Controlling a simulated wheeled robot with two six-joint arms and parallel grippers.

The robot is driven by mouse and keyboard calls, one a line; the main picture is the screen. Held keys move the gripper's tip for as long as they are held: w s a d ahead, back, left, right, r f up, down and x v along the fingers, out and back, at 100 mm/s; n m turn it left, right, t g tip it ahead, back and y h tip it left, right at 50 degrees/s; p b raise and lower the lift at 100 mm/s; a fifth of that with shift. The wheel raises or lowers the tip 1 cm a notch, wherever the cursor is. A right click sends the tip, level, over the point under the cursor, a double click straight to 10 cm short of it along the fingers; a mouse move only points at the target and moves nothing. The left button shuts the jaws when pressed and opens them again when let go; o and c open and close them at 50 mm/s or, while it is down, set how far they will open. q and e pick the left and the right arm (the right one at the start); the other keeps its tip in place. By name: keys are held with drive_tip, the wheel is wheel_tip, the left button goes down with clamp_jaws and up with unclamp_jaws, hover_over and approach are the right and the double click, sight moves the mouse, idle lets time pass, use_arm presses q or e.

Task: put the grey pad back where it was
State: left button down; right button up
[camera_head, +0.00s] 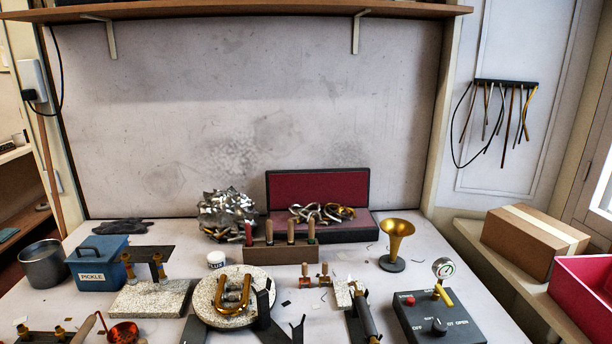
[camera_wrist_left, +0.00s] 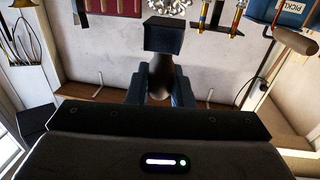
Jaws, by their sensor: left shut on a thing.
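In the left wrist view my left gripper (camera_wrist_left: 162,68) is shut. The gripper and block stand out against the back wall, apart from the bench things behind. I cannot make out my left gripper in the head view. My right gripper is not in view.
A dark cloth (camera_head: 121,226) lies at the back left. Bare bench shows between the bell and the control box.

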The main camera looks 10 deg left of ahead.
use_arm(q)
drive_tip(key=d+f, duration=0.4)
drive_tip(key=f, duration=0.1)
drive_tip(key=w+d+r+m+h, duration=0.1)
drive_tip(key=w+d, duration=0.2)
drive_tip(key=d, duration=0.9)
drive_tip(key=shift+w+h, duration=0.35)
drive_tip(key=shift+h, duration=0.05)
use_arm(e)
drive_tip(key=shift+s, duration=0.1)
use_arm(q)
drive_tip(key=shift+d, duration=0.1)
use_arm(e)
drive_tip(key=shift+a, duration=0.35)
